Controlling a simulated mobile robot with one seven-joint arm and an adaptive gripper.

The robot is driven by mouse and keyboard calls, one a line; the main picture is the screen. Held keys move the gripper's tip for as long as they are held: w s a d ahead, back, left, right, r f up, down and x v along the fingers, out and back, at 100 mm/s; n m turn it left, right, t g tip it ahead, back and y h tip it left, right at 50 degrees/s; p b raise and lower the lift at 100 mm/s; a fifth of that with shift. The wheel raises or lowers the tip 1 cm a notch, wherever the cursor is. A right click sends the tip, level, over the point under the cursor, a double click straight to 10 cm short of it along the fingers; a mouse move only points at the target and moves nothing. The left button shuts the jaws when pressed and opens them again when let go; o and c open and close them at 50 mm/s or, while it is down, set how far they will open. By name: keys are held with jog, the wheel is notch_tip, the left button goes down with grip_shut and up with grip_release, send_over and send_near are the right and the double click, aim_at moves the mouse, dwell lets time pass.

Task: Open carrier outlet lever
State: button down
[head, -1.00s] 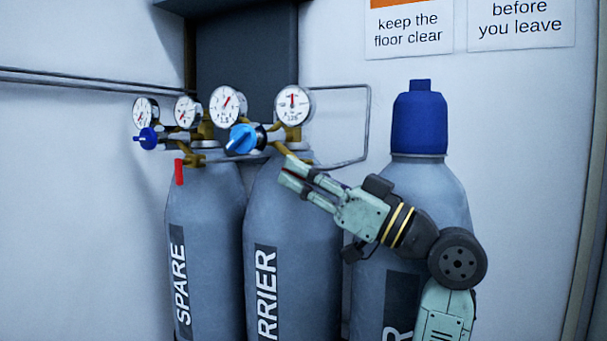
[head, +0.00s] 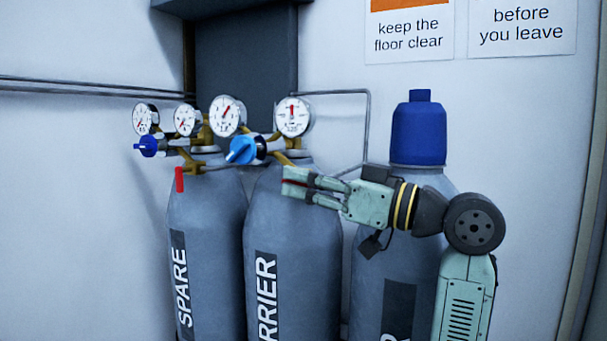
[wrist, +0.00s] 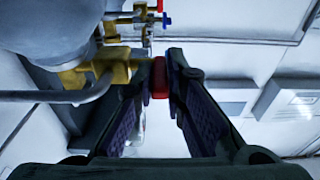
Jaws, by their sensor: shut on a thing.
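The carrier cylinder (head: 300,225), labelled "RRIER" in the part that shows, stands in the middle of the head view. Its brass regulator bears a light blue knob (head: 242,150) and two round gauges. The red outlet lever (wrist: 158,78) sits between my fingertips in the wrist view, beside the brass fitting (wrist: 108,70). My gripper (head: 287,183) is shut on this lever, with a finger on each side. In the head view only a thin red strip of the lever shows between the fingers. The lever's exact angle is hard to tell.
The spare cylinder (head: 205,215) stands to the left with its own dark blue knob (head: 148,146) and red lever (head: 180,180) hanging down. A blue-capped cylinder (head: 380,260) stands behind my arm. A thin pipe (head: 369,120) runs along the wall behind the regulators.

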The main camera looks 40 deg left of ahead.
jog(key=c, duration=1.9)
grip_release()
jog(key=shift+d, duration=0.1)
jog(key=v, duration=1.1)
jog(key=shift+w+d+f, duration=0.1)
jog(key=shift+d, duration=0.3)
